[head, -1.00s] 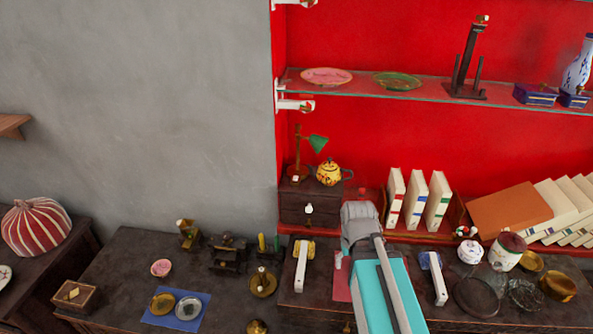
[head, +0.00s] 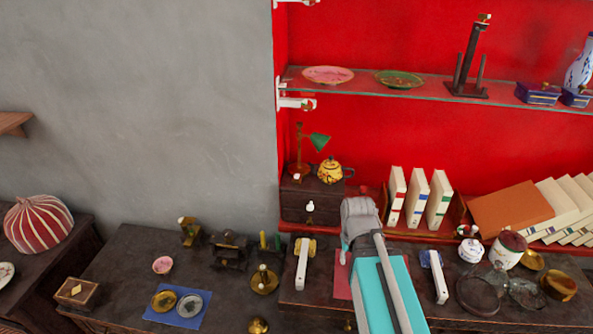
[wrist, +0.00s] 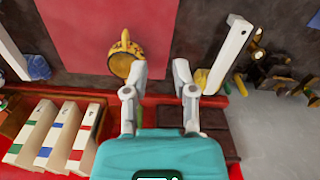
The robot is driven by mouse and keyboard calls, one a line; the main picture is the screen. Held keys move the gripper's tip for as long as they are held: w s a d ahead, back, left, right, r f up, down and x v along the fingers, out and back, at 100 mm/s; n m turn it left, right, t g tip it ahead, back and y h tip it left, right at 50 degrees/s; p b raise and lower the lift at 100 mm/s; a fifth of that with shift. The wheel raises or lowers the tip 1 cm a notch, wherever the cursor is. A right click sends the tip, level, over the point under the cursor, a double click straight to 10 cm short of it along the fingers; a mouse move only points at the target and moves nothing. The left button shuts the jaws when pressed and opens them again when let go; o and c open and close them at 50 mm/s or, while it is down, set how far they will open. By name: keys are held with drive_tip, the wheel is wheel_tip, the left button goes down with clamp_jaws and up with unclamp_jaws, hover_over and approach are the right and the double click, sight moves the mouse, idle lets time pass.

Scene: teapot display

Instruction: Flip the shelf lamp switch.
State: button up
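The shelf lamp has a green shade (head: 319,141) on a thin brown stand (head: 299,145). It stands on a small dark drawer cabinet (head: 294,205), left of a yellow teapot (head: 329,171). A small pale piece (head: 296,177) at the lamp's foot looks like its switch. My gripper (head: 343,254) is lower and to the right of the lamp, over the table, apart from it. In the wrist view my gripper (wrist: 161,69) has its fingers apart with nothing between them. The lamp cannot be made out in that view.
A yellow vessel (wrist: 124,57) lies ahead of my fingers near a red mat (wrist: 108,18). White upright books (head: 416,200) stand right of my arm. A pale bar (head: 302,264) stands left of it. A glass shelf (head: 420,91) with plates spans above the lamp.

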drive_tip(key=w+a+r+t+p, duration=0.1)
drive_tip(key=w+r+p, duration=0.1)
drive_tip(key=w, duration=0.3)
drive_tip(key=w+a+r+t+p, duration=0.1)
drive_tip(key=w+a+r+p, duration=0.1)
drive_tip(key=w, duration=0.3)
drive_tip(key=w+a+r+m+t+h+p, duration=0.1)
drive_tip(key=w+a+r+p, duration=0.1)
drive_tip(key=w+r, duration=0.2)
drive_tip(key=shift+w+a+p, duration=0.1)
drive_tip(key=shift+w+p, duration=0.3)
drive_tip(key=shift+w, duration=0.25)
clamp_jaws()
drive_tip(key=w+a+r+t+p, duration=0.2)
drive_tip(key=w+a+r+p, duration=0.1)
drive_tip(key=w, duration=0.4)
drive_tip(key=w+a+r+m+t+p, duration=0.1)
drive_tip(key=w+a+r+p, duration=0.2)
drive_tip(key=w+a+r, duration=0.2)
drive_tip(key=shift+w+a+r+t, duration=0.3)
drive_tip(key=shift+w+a+t, duration=0.1)
drive_tip(key=shift+w+a, duration=0.5)
drive_tip(key=shift+w+d, duration=0.1)
